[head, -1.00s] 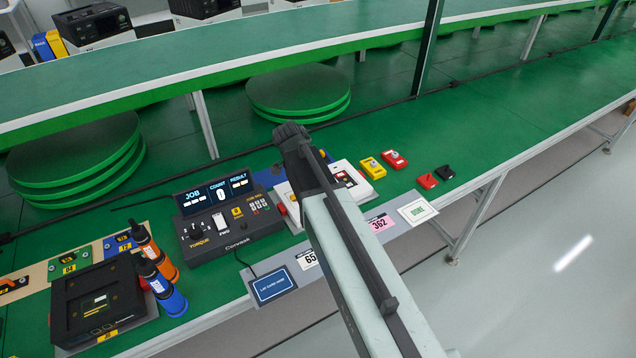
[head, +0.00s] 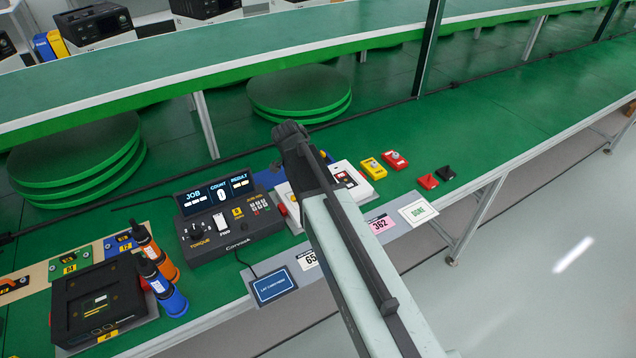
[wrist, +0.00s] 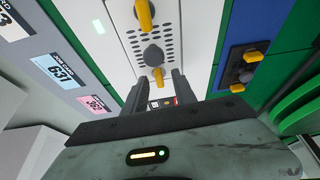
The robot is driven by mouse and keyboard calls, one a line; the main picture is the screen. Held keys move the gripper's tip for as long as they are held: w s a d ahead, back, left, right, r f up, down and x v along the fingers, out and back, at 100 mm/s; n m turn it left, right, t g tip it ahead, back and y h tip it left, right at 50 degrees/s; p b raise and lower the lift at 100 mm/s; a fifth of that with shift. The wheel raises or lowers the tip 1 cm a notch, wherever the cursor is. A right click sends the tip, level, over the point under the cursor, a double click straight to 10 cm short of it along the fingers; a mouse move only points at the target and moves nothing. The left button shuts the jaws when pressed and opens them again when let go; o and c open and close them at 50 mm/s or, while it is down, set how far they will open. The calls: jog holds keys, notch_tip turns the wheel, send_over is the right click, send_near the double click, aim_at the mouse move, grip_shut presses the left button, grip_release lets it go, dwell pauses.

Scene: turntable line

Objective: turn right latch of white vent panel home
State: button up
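The white vent panel (wrist: 170,20) with its rows of dark holes fills the upper middle of the wrist view. It carries a grey round knob (wrist: 152,54), a yellow latch (wrist: 144,14) at the top and another yellow latch (wrist: 158,78), the right latch, just below the knob. My gripper (wrist: 158,82) is open, with one dark finger on each side of this lower latch. I cannot tell whether the fingers touch it. In the head view my arm hides my gripper and most of the panel.
A blue plate (wrist: 238,75) with a black block and yellow knobs lies right of the panel in the wrist view. Number cards (wrist: 62,68) line the left. In the head view a torque console (head: 228,222) stands left of my arm, and yellow (head: 373,168) and red (head: 394,160) switch boxes to its right.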

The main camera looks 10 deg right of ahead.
jog(key=p+v, duration=0.7)
jog(key=v, duration=0.1)
jog(key=shift+f, duration=0.1)
jog(key=s+d+f+n+g+y, duration=0.1)
jog(key=s+d, duration=0.6)
jog(key=s+a+n+y, duration=0.2)
jog(key=s+n, duration=0.4)
jog(key=n, duration=0.7)
jog(key=shift+s+a+f+g+y, duration=0.3)
jog(key=shift+a+f+y, duration=0.1)
jog(key=shift+y, duration=0.2)
